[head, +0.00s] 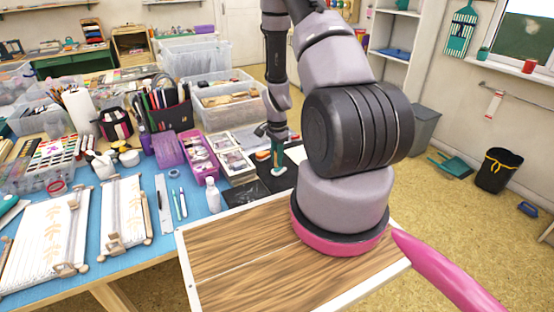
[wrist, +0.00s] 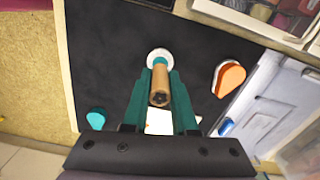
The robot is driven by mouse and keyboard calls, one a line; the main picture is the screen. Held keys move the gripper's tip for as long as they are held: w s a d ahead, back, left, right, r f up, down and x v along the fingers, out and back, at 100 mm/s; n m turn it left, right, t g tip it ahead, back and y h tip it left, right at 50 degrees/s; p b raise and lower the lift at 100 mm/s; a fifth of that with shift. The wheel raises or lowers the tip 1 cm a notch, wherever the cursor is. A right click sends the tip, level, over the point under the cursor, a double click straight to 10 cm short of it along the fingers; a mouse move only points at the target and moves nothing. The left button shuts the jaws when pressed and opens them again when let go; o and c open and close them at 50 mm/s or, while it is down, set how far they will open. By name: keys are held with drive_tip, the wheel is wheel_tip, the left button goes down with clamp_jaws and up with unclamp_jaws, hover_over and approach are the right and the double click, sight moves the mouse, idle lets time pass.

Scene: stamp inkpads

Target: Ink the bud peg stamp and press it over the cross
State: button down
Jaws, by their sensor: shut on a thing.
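My gripper (wrist: 160,72) is shut on a wooden peg stamp (wrist: 159,97), held between its two green fingers. The peg's dark end faces the wrist camera; its other end and the bud face are hidden. Just beyond the fingertips a white round thing (wrist: 157,53) shows; I cannot tell whether the stamp touches it. An orange-topped piece (wrist: 230,78) and a teal piece (wrist: 96,119) lie on either side. In the head view my gripper (head: 277,148) is small over the dark mat.
The dark mat (wrist: 100,60) lies under the gripper. A blue piece (wrist: 225,127) lies near a pale tray (wrist: 262,108) at the right. In the head view a pink box (head: 199,158) and a white bottle (head: 213,195) stand left of the mat.

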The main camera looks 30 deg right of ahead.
drive_tip(key=shift+r, duration=2.75)
